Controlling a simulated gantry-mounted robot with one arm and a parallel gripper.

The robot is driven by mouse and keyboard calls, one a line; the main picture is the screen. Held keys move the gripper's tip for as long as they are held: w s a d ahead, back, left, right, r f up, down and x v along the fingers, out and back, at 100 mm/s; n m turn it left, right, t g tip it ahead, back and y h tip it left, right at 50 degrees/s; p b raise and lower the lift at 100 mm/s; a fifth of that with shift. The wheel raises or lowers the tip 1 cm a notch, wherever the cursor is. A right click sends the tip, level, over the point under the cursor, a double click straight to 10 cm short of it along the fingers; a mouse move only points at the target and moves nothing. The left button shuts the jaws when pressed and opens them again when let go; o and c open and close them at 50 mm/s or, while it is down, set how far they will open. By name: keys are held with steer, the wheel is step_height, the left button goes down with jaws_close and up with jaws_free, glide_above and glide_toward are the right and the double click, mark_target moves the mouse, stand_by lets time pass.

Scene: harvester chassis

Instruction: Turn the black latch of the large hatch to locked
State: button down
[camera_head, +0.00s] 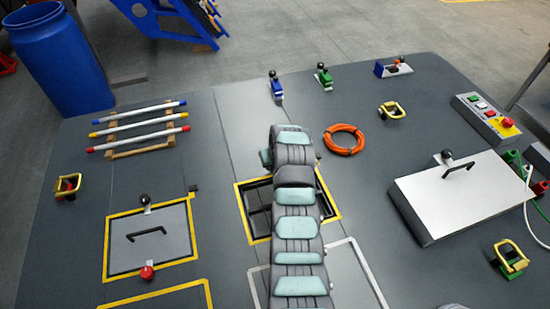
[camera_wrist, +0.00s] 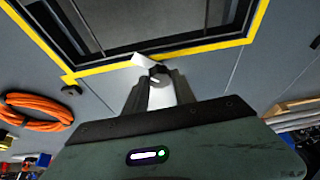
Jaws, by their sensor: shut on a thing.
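A yellow-framed hatch with a dark middle (camera_head: 258,224) lies in the centre of the deck, partly covered by my arm. In the wrist view its yellow edge (camera_wrist: 205,52) runs just beyond my fingers. My gripper (camera_wrist: 158,82) is shut at this edge, on what looks like the latch. A pale tab of the latch (camera_wrist: 143,61) sticks out past the fingertips, slanting to the left and overlapping the yellow edge. In the head view my arm hides the gripper.
An orange hose coil (camera_head: 344,139) lies right of my arm. A smaller hatch (camera_head: 172,250) with a black knob (camera_head: 145,199) and a red knob (camera_head: 147,272) is at left. A raised white panel (camera_head: 470,203) stands at right. Blue and green levers stand behind my arm.

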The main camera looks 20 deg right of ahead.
steer(key=m+h, duration=0.1)
steer(key=m, duration=0.1)
steer(key=m+p, duration=0.1)
steer(key=m, duration=0.1)
steer(key=shift+a+m+h, duration=0.2)
steer(key=shift+m+h, duration=0.1)
steer(key=shift+h, duration=0.1)
steer(key=m+g+h+b, duration=0.1)
steer(key=m, duration=0.2)
steer(key=shift+w+f+m+b, duration=0.1)
steer(key=shift+m+b, duration=0.55)
steer(key=shift+m, duration=0.35)
steer(key=shift+h, duration=0.3)
steer(key=c, duration=1)
jaws_free()
steer(key=shift+g, duration=0.3)
steer(key=shift+c, duration=0.2)
steer(key=shift+r, duration=0.2)
steer(key=v, duration=1)
steer(key=shift+r, duration=0.3)
